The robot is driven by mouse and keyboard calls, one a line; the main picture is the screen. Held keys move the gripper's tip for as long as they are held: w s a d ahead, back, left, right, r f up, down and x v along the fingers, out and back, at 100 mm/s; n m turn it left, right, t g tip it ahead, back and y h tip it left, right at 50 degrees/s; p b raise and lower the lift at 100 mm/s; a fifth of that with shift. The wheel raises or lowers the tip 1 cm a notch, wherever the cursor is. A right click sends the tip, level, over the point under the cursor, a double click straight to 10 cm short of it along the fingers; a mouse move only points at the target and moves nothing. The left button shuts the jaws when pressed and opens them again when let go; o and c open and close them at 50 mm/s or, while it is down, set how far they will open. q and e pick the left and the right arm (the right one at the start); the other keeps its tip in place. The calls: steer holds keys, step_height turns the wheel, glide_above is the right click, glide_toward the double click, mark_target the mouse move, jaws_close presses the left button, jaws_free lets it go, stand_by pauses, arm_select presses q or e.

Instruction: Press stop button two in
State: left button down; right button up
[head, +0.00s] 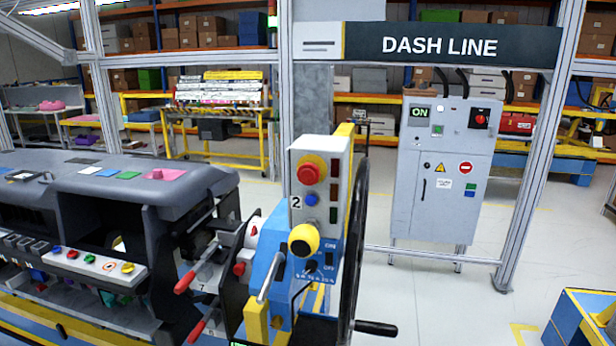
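Stop button two is the round red mushroom button (309,172) on a yellow surround, in the upper part of a grey control box (322,217) marked with a 2. The box stands upright near the middle of the head view. The button faces me and nothing covers it. I cannot tell from this view how far in it sits. Neither of my grippers shows in the head view.
A black handwheel (354,240) stands close on the right. Red-handled levers (185,283) and the dashboard module (130,185) lie left.

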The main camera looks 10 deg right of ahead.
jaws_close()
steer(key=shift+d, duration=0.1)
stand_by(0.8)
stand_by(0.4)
